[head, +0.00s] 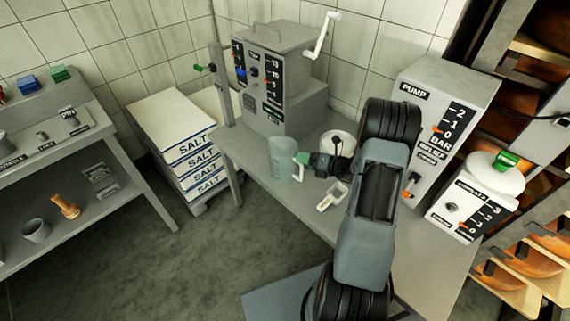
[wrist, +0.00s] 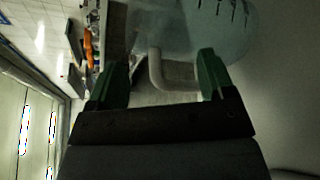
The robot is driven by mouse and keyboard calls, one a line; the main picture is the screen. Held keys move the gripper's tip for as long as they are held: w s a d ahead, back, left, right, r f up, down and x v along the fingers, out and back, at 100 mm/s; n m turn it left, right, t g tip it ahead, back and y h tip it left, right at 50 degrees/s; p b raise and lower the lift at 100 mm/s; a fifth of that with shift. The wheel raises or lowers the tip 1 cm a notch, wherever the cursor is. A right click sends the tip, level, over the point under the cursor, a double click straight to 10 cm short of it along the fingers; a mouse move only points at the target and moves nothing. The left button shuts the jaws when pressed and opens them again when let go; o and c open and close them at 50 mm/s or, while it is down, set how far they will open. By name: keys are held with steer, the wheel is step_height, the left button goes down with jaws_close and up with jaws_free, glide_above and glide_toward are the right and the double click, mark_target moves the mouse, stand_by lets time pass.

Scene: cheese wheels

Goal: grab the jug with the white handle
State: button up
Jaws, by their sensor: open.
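The clear jug (head: 282,158) stands upright on the grey table, with its white handle (head: 299,173) on the side toward my gripper. My gripper (head: 303,160) is level with the jug's side, and its green fingertips are by the handle. In the wrist view, my gripper (wrist: 162,62) is open, with one green finger on each side of the pale handle (wrist: 157,70). The handle appears between the fingers with a gap on both sides. The clear body of the jug (wrist: 225,28) lies beyond the fingertips and bears dark marks.
A white scoop (head: 331,197) lies near my gripper, and a white round pot (head: 337,143) stands behind it. A grey machine with a crank (head: 275,75) stands behind the jug. The pump box (head: 440,115) is at the right. Salt sacks (head: 185,145) are stacked left of the table.

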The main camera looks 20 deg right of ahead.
steer(key=shift+x, duration=1.1)
jaws_close()
